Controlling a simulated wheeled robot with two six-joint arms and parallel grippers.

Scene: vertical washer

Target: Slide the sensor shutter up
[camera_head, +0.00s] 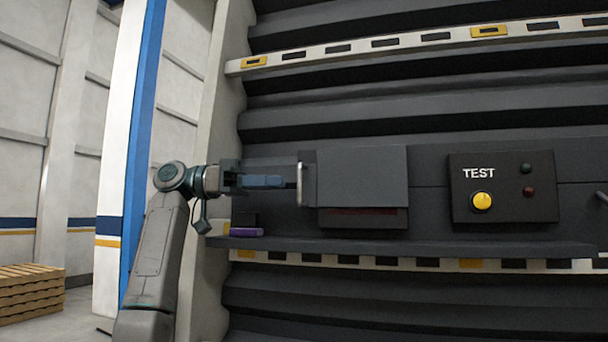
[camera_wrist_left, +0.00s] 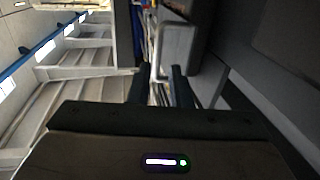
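The sensor shutter (camera_head: 362,177) is a flat grey panel on the dark wall unit, with a dark red strip (camera_head: 365,218) visible below its lower edge. A pale vertical handle (camera_head: 300,185) stands at its left side; it also shows in the left wrist view (camera_wrist_left: 157,48). My left gripper (camera_head: 284,182) points right, with its tips close to the handle. In the left wrist view its two fingers (camera_wrist_left: 161,86) are apart, with the handle ahead of and between them; I cannot tell whether they touch it. My right gripper is not in view.
A TEST box (camera_head: 504,188) with a yellow knob (camera_head: 481,201) sits right of the shutter. A dark ledge (camera_head: 420,248) runs beneath, with a purple item (camera_head: 246,232) at its left end. A striped rail (camera_head: 410,41) crosses above. Pallets (camera_head: 30,293) stand far left.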

